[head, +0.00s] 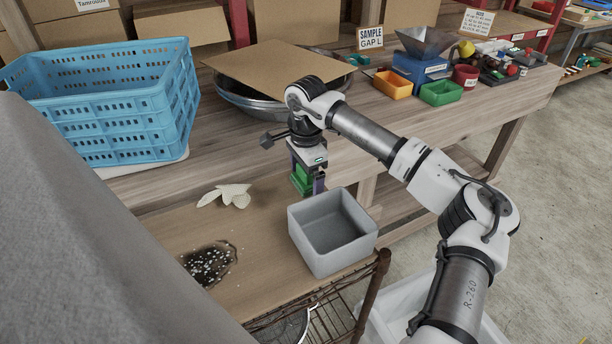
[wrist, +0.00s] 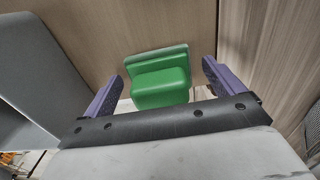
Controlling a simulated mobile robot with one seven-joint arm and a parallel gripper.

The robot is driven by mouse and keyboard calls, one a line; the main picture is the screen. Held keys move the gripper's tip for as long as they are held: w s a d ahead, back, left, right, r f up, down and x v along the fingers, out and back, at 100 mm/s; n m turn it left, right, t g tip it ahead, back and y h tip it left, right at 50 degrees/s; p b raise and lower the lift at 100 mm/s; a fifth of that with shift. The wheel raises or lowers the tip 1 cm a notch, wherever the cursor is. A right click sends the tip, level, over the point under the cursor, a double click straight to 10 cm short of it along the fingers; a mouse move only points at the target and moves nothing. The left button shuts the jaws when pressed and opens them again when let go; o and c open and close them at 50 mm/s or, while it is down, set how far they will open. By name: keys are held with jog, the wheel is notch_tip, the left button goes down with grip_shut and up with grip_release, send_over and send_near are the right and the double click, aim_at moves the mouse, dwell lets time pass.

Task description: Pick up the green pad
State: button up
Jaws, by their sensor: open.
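The green pad (wrist: 160,82) is a block with a wider lip at its far side. In the wrist view it lies between the two purple fingers of my gripper (wrist: 160,88), with a gap on each side. In the head view the green pad (head: 302,180) shows just below my gripper (head: 308,182), partly hidden by a finger. My gripper is open and points down, close to the pad. I cannot tell whether the fingertips reach down beside it.
A grey bin (head: 333,232) stands on the low board right beside my gripper. A pale glove (head: 228,195) and a dark patch with white bits (head: 210,263) lie to the left. A wooden bench (head: 230,150) with a blue crate (head: 110,105) and a metal bowl under cardboard (head: 285,72) is behind.

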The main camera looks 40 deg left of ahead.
jog(key=c, duration=1.1)
jog(key=shift+o, duration=0.2)
jog(key=shift+r, duration=0.1)
notch_tip(320, 180, up, 20)
jog(key=b, duration=0.3)
